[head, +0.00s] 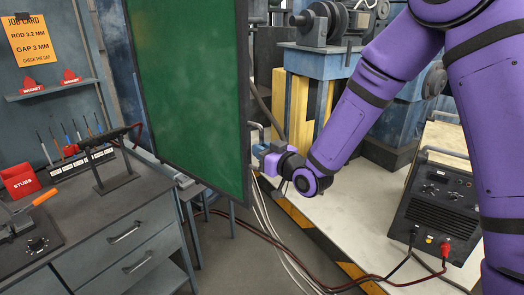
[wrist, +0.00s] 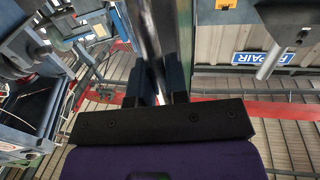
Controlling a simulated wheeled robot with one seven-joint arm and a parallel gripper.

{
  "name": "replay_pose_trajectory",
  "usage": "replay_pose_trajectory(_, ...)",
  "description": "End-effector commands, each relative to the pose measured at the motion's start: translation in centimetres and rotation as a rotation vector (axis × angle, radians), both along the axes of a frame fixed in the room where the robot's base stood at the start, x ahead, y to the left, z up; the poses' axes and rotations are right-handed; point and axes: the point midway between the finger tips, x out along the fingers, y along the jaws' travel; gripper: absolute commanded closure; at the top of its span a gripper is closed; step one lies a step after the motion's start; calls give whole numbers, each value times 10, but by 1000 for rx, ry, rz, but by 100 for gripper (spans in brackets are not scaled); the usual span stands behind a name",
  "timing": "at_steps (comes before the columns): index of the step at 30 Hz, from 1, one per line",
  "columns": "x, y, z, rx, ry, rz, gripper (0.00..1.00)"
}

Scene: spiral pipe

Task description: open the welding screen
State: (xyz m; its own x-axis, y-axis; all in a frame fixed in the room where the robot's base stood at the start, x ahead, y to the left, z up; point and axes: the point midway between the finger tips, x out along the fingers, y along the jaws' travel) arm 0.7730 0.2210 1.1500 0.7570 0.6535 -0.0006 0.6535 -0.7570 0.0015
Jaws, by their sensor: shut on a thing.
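The welding screen (head: 190,90) is a tall green panel in a dark frame. It stands upright left of centre in the head view, next to the workbench. A grey bar handle (head: 257,127) sticks out from its right edge. My gripper (head: 260,152) is at that edge, reaching in from the right. In the wrist view, my gripper (wrist: 156,88) has its two dark fingers on either side of a shiny metal bar (wrist: 148,45), shut on it. The fingers hide the gripped part of the handle.
A workbench (head: 125,220) with drawers stands at the left, close to the screen. A black welding machine (head: 435,200) sits on a pale platform at the right. Cables (head: 290,255) run across the floor below my gripper. A blue machine (head: 315,60) stands behind my arm.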

Motion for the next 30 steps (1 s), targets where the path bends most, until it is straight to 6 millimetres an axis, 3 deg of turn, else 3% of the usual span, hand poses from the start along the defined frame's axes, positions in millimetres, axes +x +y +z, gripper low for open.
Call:
replay_pose_trajectory(4,0,0,0,1,-1,0,100)
replay_pose_trajectory(5,0,0,0,1,-1,0,81)
replay_pose_trajectory(8,0,0,0,1,-1,0,61)
replay_pose_trajectory(20,-6,-6,0,-1,-1,-1,61)
replay_pose_trajectory(30,-52,-46,0,-1,2,-2,61)
